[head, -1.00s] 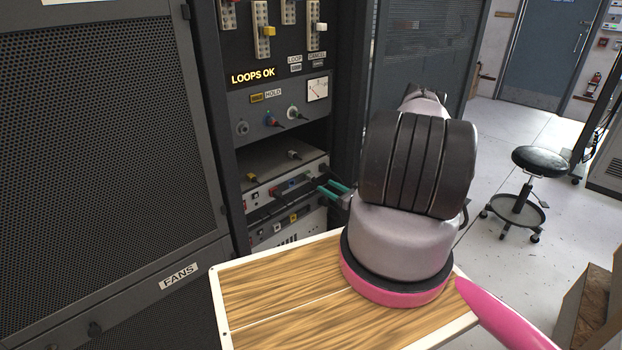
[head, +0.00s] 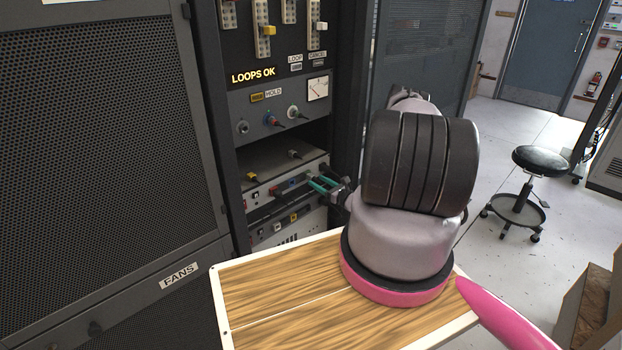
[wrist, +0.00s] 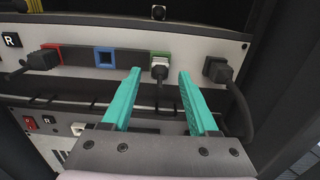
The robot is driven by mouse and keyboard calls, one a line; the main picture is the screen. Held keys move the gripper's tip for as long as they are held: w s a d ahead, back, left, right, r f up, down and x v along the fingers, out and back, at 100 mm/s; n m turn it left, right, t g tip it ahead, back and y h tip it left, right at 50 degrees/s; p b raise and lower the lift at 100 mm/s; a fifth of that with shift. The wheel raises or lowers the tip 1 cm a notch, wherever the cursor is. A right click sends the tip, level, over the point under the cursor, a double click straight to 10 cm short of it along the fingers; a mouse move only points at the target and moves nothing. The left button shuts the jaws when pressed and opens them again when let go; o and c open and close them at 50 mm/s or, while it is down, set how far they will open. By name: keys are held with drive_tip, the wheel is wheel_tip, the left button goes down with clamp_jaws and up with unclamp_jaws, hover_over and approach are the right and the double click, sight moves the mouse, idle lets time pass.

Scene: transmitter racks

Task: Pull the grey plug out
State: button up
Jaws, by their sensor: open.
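The grey plug (wrist: 159,71) sits in the green-framed socket (wrist: 160,55) on a pale panel in the wrist view, with a short cable hanging below it. My gripper (wrist: 160,76) is open, its teal fingertips on either side of the plug. A small gap shows between the plug and each finger. In the head view my gripper (head: 322,184) reaches the panel from the right; the plug cannot be made out there.
A black plug (wrist: 216,70) with a thick cable stands just right of the right finger. A blue socket (wrist: 104,57) is empty; another black plug (wrist: 43,60) fills the red one. A lower unit (head: 287,228) sits beneath. A stool (head: 520,185) stands on the right.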

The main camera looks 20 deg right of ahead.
sight(314, 179)
drive_tip(key=shift+x, duration=1.55)
clamp_jaws()
idle(1.1)
drive_tip(key=shift+v, duration=3)
